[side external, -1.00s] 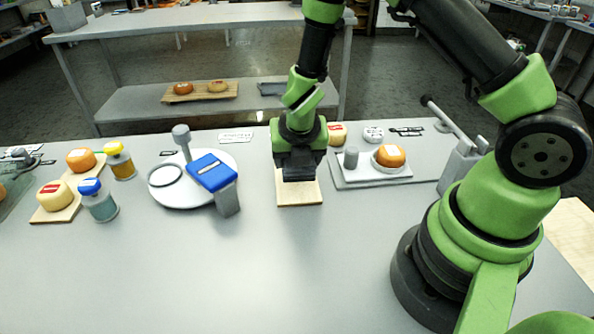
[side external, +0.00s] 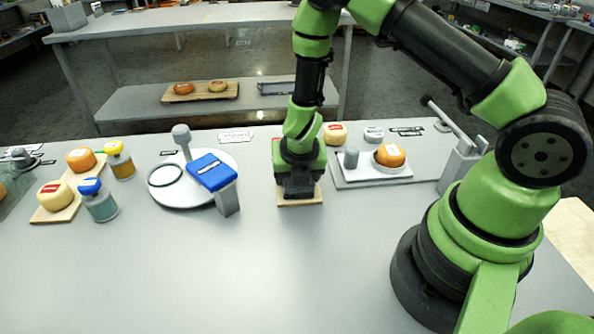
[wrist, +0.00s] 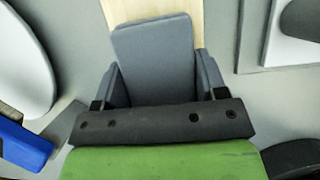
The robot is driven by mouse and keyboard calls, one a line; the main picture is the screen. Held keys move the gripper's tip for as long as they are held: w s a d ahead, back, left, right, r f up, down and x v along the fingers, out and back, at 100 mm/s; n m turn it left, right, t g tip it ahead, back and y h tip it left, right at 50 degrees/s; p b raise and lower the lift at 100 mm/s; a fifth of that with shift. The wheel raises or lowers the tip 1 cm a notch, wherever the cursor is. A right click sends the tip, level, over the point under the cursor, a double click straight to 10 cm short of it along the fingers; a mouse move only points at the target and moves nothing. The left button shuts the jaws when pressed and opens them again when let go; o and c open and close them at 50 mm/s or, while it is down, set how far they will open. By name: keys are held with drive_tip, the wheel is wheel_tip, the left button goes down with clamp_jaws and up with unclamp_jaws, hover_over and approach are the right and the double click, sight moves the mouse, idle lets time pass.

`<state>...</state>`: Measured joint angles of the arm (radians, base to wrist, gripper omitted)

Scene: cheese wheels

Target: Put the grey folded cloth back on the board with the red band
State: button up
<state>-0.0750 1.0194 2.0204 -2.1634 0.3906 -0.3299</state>
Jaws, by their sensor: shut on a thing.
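The grey folded cloth (wrist: 153,50) is between the two fingers of my gripper (wrist: 159,80) in the wrist view. It lies over a pale wooden board (wrist: 175,8), whose far part shows beyond it. In the side external view my gripper (side external: 298,188) is low over the board (side external: 302,202), with only the board's front and edges showing. The cloth cannot be made out there behind the gripper. I cannot tell whether the cloth touches the board.
A white round plate with a blue-topped device (side external: 212,172) stands close on the left. A grey slab (side external: 350,182) with an orange cheese (side external: 390,155) lies on the right. A small cheese (side external: 335,134) stands behind. The front table is clear.

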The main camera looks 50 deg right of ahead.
drive_tip(key=shift+f, duration=0.35)
drive_tip(key=o, duration=0.8)
drive_tip(key=shift+o, duration=0.6)
drive_tip(key=shift+a+r, duration=0.1)
drive_tip(key=shift+r, duration=0.5)
drive_tip(key=v, duration=0.7)
drive_tip(key=shift+s+a+r, duration=0.1)
drive_tip(key=shift+s+a, duration=0.15)
drive_tip(key=shift+s, duration=0.05)
drive_tip(key=shift+v, duration=1.15)
drive_tip(key=s+d+r+m+t, duration=0.1)
drive_tip(key=s+d+r+m, duration=0.1)
drive_tip(key=r+m, duration=0.55)
drive_tip(key=s+d+r+m, duration=0.1)
drive_tip(key=s+r+m, duration=0.1)
drive_tip(key=r+m, duration=0.5)
drive_tip(key=s+a+r+m+t+y, duration=0.1)
drive_tip(key=s+a+r+m+y, duration=0.1)
drive_tip(key=s+m, duration=0.3)
drive_tip(key=s+a+r+m+t+y, duration=0.2)
drive_tip(key=s+a+r+m+y, duration=0.1)
drive_tip(key=m, duration=0.8)
drive_tip(key=s+r, duration=0.1)
drive_tip(key=s, duration=0.1)
drive_tip(key=shift+s+m, duration=0.35)
drive_tip(key=shift+s, duration=0.05)
